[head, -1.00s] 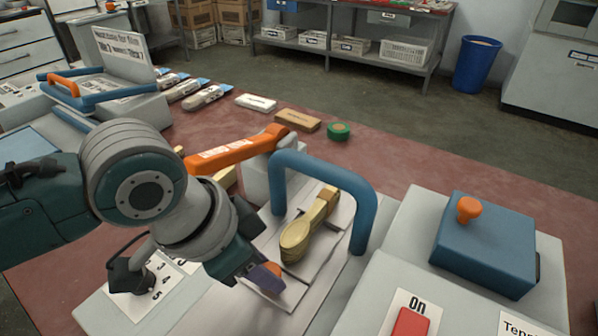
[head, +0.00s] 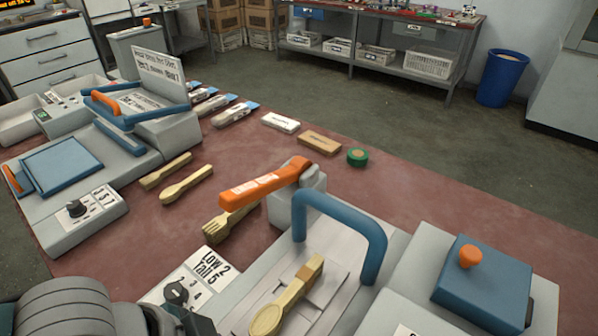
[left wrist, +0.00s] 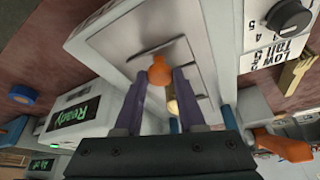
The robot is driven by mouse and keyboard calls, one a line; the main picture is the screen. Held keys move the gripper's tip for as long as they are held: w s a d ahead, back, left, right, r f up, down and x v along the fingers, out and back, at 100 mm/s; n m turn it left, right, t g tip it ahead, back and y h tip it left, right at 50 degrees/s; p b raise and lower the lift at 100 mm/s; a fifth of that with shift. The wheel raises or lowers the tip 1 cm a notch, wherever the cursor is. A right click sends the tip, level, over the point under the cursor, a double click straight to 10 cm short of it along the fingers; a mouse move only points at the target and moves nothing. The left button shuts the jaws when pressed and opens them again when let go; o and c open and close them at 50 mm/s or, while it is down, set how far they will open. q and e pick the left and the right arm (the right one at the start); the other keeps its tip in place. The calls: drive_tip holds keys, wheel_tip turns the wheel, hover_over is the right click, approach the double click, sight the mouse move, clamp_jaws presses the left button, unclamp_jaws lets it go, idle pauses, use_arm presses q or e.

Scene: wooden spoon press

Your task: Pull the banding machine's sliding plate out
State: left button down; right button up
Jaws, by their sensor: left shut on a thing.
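The banding machine's sliding plate (head: 327,289) is a pale flat plate in front of the blue arch (head: 340,225) in the head view. A wooden spoon (head: 287,297) with a brown band round its handle lies on it. In the left wrist view the plate's orange knob (left wrist: 160,72) sits between the purple fingertips of my left gripper (left wrist: 160,80), which is shut on it. In the head view only part of my left arm shows at the bottom left; its fingers are out of frame. My right gripper is in neither view.
A dial panel (head: 190,285) reading "Low 2 Tall 5" and an orange lever (head: 262,186) stand left of the arch. A wooden fork (head: 225,222) lies beneath the lever. A blue block with an orange knob (head: 485,280) is at right. Several wooden utensils lie further left.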

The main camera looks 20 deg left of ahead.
use_arm(q)
drive_tip(key=s, duration=0.1)
drive_tip(key=s+a+p, duration=0.1)
drive_tip(key=s, duration=0.2)
drive_tip(key=shift+s+a+r+p, duration=0.1)
drive_tip(key=shift+s+a+p, duration=0.2)
drive_tip(key=shift+p, duration=0.1)
drive_tip(key=shift+s, duration=0.25)
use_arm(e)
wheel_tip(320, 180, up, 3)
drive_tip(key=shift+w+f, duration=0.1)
use_arm(q)
drive_tip(key=c, duration=0.5)
unclamp_jaws()
drive_tip(key=shift+s+a, duration=0.1)
drive_tip(key=shift+a, duration=0.05)
drive_tip(key=p+v, duration=0.3)
drive_tip(key=v, duration=0.6)
drive_tip(key=shift+s+a+r, duration=0.1)
drive_tip(key=shift+s+r, duration=0.05)
drive_tip(key=shift+r, duration=0.2)
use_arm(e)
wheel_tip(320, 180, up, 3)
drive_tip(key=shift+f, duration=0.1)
